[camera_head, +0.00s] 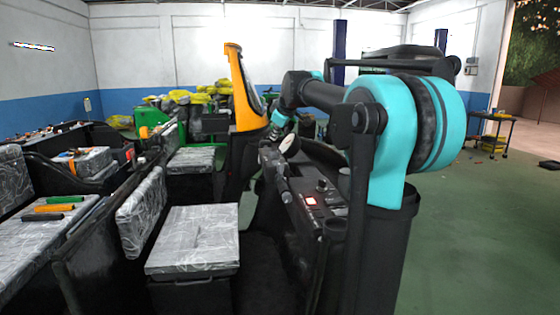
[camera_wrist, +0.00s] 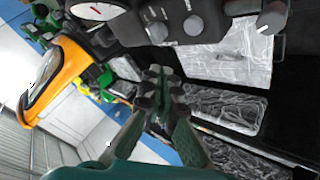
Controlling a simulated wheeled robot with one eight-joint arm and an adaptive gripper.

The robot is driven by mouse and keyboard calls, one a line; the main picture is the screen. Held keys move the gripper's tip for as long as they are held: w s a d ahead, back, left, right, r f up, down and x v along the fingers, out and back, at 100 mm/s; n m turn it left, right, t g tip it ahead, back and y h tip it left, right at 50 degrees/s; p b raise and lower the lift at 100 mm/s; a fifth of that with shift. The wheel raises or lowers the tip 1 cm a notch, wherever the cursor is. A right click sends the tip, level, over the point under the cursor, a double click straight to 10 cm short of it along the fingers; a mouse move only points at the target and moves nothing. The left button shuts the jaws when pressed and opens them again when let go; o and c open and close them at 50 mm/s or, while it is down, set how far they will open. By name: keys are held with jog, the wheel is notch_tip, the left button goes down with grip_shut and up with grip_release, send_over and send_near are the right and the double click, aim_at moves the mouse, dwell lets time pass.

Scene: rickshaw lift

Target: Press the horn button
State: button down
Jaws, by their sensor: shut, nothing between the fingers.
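The black dashboard (camera_head: 308,193) of the vehicle carries a red lit switch (camera_head: 311,201) and a dark knob (camera_head: 321,185). In the wrist view the panel (camera_wrist: 130,28) crosses the top, with a rotary knob (camera_wrist: 193,25), another round control (camera_wrist: 158,31) and a white-faced gauge (camera_wrist: 97,10). I cannot tell which control is the horn button. My gripper (camera_wrist: 160,80) is shut and empty, its fingertips below the panel in the picture and apart from the controls. In the head view my gripper (camera_head: 279,121) is small, near the far end of the dashboard by the gauge (camera_head: 289,146).
A plastic-wrapped seat (camera_head: 195,240) lies left of the dashboard. An orange-framed windshield (camera_head: 238,85) stands behind my gripper. A black handle with a white mark (camera_wrist: 270,18) is at the wrist view's upper right.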

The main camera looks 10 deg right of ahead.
aim_at(276, 162)
jog(key=shift+w+d+r, duration=0.3)
jog(key=shift+w+r, duration=0.4)
jog(key=shift+w, duration=0.15)
jog(key=shift+f, duration=4.4)
jog(key=shift+f, duration=0.1)
jog(key=shift+f, duration=0.3)
jog(key=shift+f, duration=0.45)
jog(key=shift+r, duration=0.85)
